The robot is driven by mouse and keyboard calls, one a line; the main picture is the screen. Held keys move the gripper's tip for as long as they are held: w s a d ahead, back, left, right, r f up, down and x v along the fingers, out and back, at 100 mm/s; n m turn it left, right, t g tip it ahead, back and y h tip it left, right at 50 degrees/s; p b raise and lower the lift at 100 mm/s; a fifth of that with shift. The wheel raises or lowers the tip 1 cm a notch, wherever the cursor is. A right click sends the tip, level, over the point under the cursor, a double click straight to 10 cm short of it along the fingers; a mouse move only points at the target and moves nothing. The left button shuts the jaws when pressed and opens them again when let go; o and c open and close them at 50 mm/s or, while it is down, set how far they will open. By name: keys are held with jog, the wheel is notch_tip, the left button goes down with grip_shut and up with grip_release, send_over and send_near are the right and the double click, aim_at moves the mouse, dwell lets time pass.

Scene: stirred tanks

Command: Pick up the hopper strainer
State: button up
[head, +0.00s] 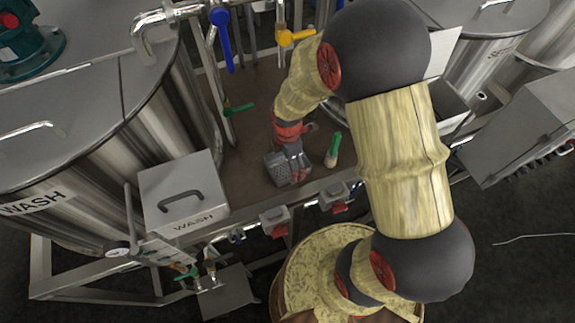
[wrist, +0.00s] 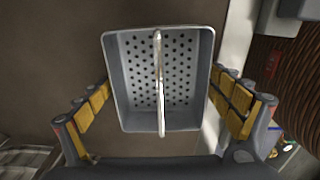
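The hopper strainer (wrist: 117,70) is a grey open box with a perforated bottom and a thin bar handle across its middle. In the wrist view it lies straight ahead. In the head view the strainer (head: 274,172) sits on the brown deck between the tanks, partly hidden by my gripper (head: 297,158). In the wrist view my gripper (wrist: 160,88) is spread wide, one yellow-padded finger on each side of the box. The fingertips are close to its side walls; I cannot tell whether they touch. The handle stands between the fingers.
A green-topped object (head: 333,150) stands on the deck just right of the strainer. A lidded WASH box (head: 182,192) is at the front left. Steel tanks (head: 75,120) flank the deck, with upright pipes and a blue-handled valve (head: 222,40) behind. Bare deck lies left of the strainer.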

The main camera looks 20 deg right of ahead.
jog(key=c, duration=0.6)
jog(key=shift+c, duration=0.5)
